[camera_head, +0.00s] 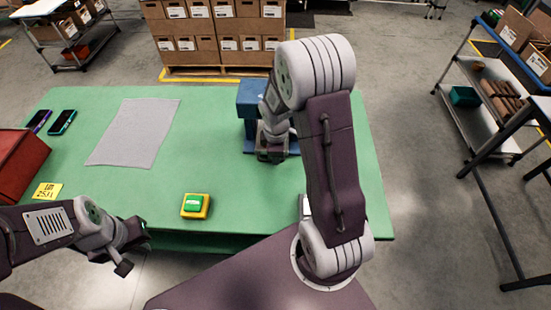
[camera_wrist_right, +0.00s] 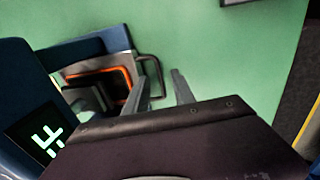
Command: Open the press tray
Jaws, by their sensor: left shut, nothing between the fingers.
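The blue press (camera_head: 250,97) stands at the back right of the green table, partly hidden behind my right arm. In the right wrist view its blue frame (camera_wrist_right: 85,50) surrounds a tray (camera_wrist_right: 97,78) with an orange-edged dark recess. A dark loop handle (camera_wrist_right: 159,70) sticks out from the tray's front. My right gripper (camera_wrist_right: 160,88) has its two fingers apart, with the handle's bar between or just beyond them; contact is unclear. In the head view the right gripper (camera_head: 271,153) is low in front of the press. My left gripper (camera_head: 124,268) is shut and empty at the table's front edge.
A green button on a yellow base (camera_head: 195,206) sits near the front edge. A grey mat (camera_head: 135,132), two phones (camera_head: 61,122), a yellow label (camera_head: 47,191) and a red box (camera_head: 18,163) are at the left. The table's middle is clear.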

